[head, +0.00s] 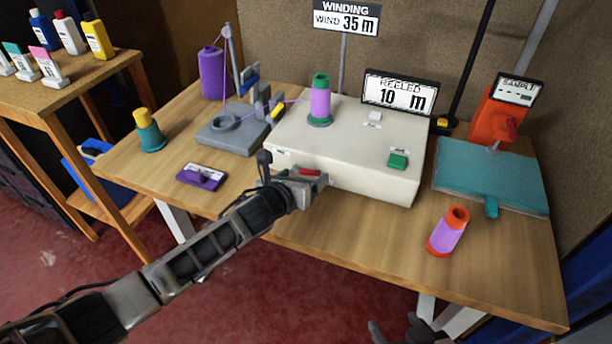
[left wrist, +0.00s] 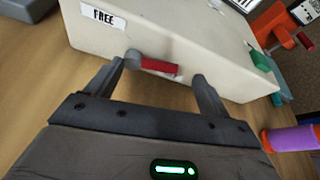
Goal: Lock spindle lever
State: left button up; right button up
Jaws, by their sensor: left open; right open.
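The spindle lever has a red handle (head: 308,171) on the front face of the cream winding machine (head: 350,150). In the left wrist view the red handle (left wrist: 160,68) lies roughly level from a grey pivot, pointing right. A "FREE" label (left wrist: 103,16) is on the machine to the left of the pivot. My left gripper (head: 322,182) is open at the machine's front; its two fingers stand on either side of the lever. I cannot tell whether they touch it. My right gripper (head: 408,328) is open and empty at the bottom edge of the head view, away from the table.
A purple-wound spool with a green base (head: 320,102) stands on the machine, near a green button (head: 398,160). A grey thread stand (head: 232,130) is left. An orange-ended purple spool (head: 448,232) and teal sample board (head: 490,178) are right. The table front is mostly clear.

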aim_at(307, 177)
pick_arm(q)
jog(key=shift+w+d+f, duration=0.25)
jog(key=shift+w+f, duration=0.05)
jog(key=shift+w, duration=0.3)
jog(key=shift+w+d+f, duration=0.2)
jog(key=shift+w+d, duration=0.05)
jog(key=shift+w, duration=0.3)
pick_arm(e)
jog(key=shift+w+r, duration=0.1)
pick_arm(q)
jog(key=c, duration=1)
jog(key=shift+o, duration=0.2)
jog(key=shift+d+f+m+y, duration=0.15)
jog(key=shift+f+m+y, duration=0.2)
jog(key=shift+m+y, duration=0.25)
jog(key=shift+f+m, duration=0.1)
jog(key=shift+m, duration=0.2)
pick_arm(e)
jog(key=shift+s+f, duration=0.2)
pick_arm(q)
jog(key=o, duration=1)
jog(key=shift+c, duration=0.2)
pick_arm(e)
jog(key=shift+a, duration=0.1)
pick_arm(q)
jog(key=shift+s, duration=0.1)
